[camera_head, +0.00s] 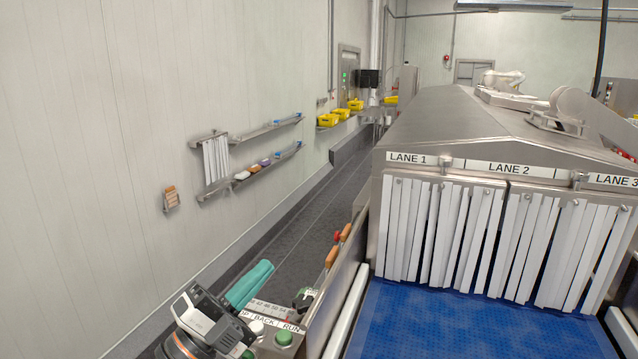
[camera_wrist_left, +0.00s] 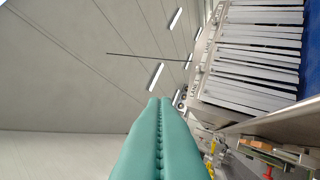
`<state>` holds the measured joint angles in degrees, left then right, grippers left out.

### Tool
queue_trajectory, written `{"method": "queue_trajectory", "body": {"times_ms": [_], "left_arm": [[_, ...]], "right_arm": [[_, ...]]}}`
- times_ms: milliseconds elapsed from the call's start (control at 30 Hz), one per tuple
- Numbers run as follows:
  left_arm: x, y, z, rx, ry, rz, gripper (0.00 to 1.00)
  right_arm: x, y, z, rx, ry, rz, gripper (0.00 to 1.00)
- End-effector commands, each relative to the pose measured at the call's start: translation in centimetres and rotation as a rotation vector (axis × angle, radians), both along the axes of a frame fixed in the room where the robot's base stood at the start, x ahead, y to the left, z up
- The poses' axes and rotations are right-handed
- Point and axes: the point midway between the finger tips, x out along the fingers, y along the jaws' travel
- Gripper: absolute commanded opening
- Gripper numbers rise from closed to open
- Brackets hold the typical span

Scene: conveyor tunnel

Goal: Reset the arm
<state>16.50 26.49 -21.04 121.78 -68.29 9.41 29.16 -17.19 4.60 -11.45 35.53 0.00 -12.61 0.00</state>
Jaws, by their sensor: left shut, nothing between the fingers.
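My left gripper (camera_head: 250,283) shows at the bottom of the head view, with teal fingers pointing up and to the right. Its fingers are shut against each other with nothing between them, as the left wrist view (camera_wrist_left: 160,125) shows. It is over the control panel with BACK and RUN labels (camera_head: 270,321), at the left side of the conveyor, apart from the strip curtain. The green button (camera_head: 284,338) shows just right of my wrist. Part of the panel is hidden behind my wrist. My right gripper is not in view.
The blue conveyor belt (camera_head: 440,325) runs into a steel tunnel (camera_head: 470,125) behind a white strip curtain (camera_head: 425,232), under lane signs. Wall shelves (camera_head: 250,173) are at the left. The grey floor aisle (camera_head: 290,240) between wall and conveyor is clear.

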Motion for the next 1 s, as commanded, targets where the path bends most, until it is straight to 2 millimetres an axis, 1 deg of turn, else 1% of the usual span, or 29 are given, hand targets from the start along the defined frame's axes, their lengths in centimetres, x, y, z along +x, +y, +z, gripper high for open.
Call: {"method": "queue_trajectory", "body": {"times_ms": [33,67,100,167,200,267,300,367,400,467,500,567,600,733,867,900,967,1000], "left_arm": [[0.2,1.7,-0.8,-0.132,0.079,0.065,0.00],[0.4,2.9,-1.3,-0.204,0.125,0.110,0.00],[0.6,4.6,-2.4,-0.294,0.197,0.173,0.00],[0.8,7.0,-4.6,-0.417,0.317,0.271,0.00],[0.8,8.5,-6.5,-0.489,0.408,0.339,0.00],[0.3,10.6,-9.9,-0.583,0.556,0.445,0.00],[-0.3,11.8,-12.5,-0.634,0.663,0.513,0.00],[-1.8,13.2,-16.6,-0.696,0.833,0.614,0.00],[-3.1,13.8,-19.3,-0.724,0.947,0.675,0.00],[-5.4,14.4,-23.0,-0.750,1.115,0.757,0.00],[-7.1,14.5,-25.2,-0.757,1.221,0.802,0.00],[-9.6,14.4,-27.8,-0.759,1.363,0.856,0.00],[-11.2,14.2,-29.3,-0.754,1.448,0.883,0.00],[-16.1,13.5,-32.7,-0.724,1.690,0.948,0.00],[-20.7,12.4,-34.8,-0.677,1.899,0.983,0.00],[-22.2,12.1,-35.3,-0.659,1.961,0.990,0.00],[-24.3,11.6,-35.8,-0.631,2.052,0.995,0.00],[-24.5,11.4,-36.8,-0.619,2.075,0.998,0.00]], "right_arm": [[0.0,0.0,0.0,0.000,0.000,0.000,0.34],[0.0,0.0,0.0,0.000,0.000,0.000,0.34],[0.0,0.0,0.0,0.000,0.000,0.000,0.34],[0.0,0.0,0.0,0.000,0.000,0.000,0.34],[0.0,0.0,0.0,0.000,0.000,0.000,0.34],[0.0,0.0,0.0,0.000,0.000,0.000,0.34],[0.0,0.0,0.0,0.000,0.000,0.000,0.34],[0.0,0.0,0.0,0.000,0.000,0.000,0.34],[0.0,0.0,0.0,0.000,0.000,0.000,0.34],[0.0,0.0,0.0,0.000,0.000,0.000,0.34],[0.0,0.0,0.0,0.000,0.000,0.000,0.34],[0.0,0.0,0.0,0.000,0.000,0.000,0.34],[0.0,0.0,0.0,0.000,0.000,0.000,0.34],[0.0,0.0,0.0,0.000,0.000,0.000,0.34],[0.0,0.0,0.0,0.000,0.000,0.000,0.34],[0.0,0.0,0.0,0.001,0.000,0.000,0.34],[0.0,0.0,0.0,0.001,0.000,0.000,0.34],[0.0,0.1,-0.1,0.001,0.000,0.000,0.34]]}}
